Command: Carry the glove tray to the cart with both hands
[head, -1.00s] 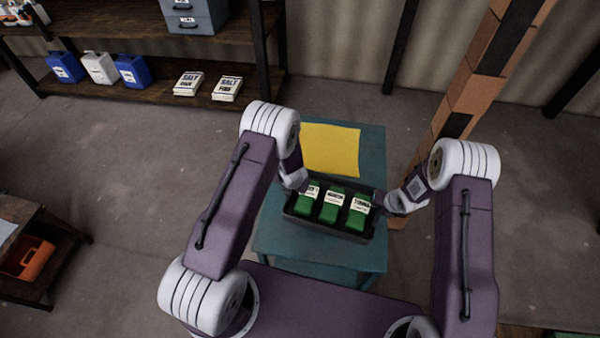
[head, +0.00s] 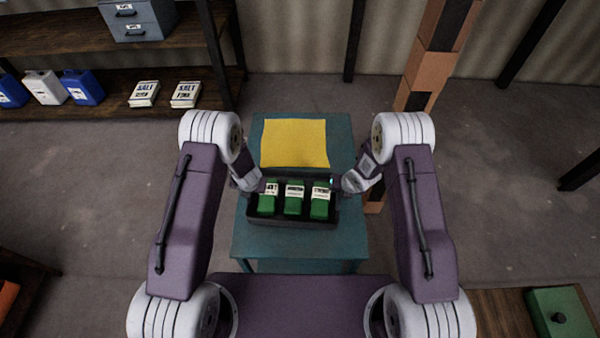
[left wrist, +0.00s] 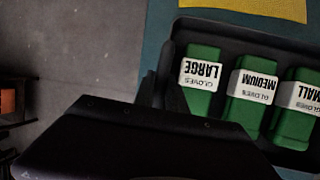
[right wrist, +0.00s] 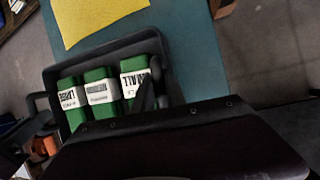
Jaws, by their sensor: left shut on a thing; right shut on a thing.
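The dark glove tray (head: 290,222) holds three green glove boxes with white labels, one of them the middle box (head: 293,200). The tray is level, over the near half of the teal cart (head: 262,245); I cannot tell whether it touches the top. My left gripper (head: 256,186) is shut on the tray's left end; in the left wrist view its fingers (left wrist: 155,90) are at the tray wall (left wrist: 215,30). My right gripper (head: 341,187) is shut on the right end, and its fingers show in the right wrist view (right wrist: 155,92). The labels read large, medium and small.
A yellow sheet (head: 295,142) lies on the cart's far half. A brick-patterned post (head: 430,65) stands behind right. A shelf (head: 110,105) with jugs and salt packs is at back left. A green box (head: 560,312) is at front right.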

